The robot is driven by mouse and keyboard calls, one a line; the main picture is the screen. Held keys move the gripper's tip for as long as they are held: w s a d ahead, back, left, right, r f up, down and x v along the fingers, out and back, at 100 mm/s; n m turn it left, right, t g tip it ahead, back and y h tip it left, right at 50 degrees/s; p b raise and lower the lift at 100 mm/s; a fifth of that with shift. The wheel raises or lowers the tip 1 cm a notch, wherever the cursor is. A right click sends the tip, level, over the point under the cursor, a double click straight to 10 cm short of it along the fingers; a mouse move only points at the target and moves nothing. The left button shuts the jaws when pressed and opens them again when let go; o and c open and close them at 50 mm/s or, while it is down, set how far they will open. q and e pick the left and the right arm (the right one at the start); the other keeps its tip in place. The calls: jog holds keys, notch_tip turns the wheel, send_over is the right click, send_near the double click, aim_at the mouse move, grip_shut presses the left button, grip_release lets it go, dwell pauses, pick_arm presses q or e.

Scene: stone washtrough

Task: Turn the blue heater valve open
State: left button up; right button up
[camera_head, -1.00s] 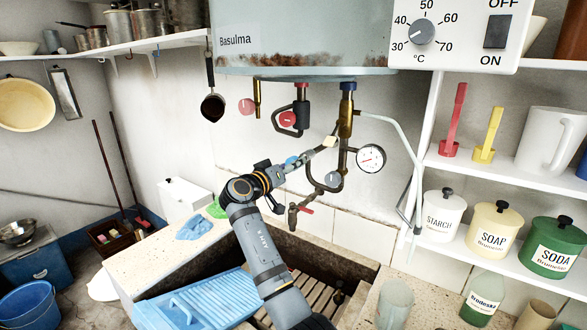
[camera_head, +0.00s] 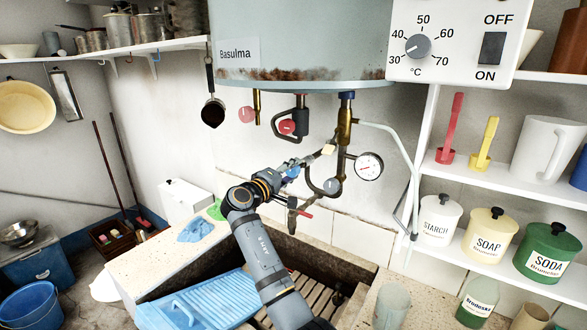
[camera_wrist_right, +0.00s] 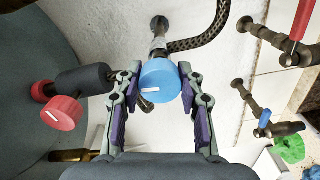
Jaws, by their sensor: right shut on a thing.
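The blue heater valve knob (camera_wrist_right: 160,82) is round with a short white mark that lies nearly level in the right wrist view. My right gripper (camera_wrist_right: 160,75) has one finger on each side of the knob and is shut on it. In the head view my right arm reaches up over the trough. There the blue valve (camera_head: 292,171) shows as a small patch at the gripper, partly hidden by it. My left gripper is in neither view.
Red knobs (camera_head: 287,127) hang beside the blue valve under the heater tank (camera_head: 300,45). A pressure gauge (camera_head: 369,166) and pipes are to the right. A tap with a red lever (camera_head: 306,214) is below, over the stone trough (camera_head: 335,249).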

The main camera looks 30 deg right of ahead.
jog(key=shift+r+n, duration=0.15)
jog(key=shift+n, duration=0.45)
jog(key=o, duration=1.2)
jog(key=shift+w+a, duration=0.2)
jog(key=shift+a, duration=0.1)
jog(key=shift+s+d, duration=0.1)
jog(key=v, duration=0.7)
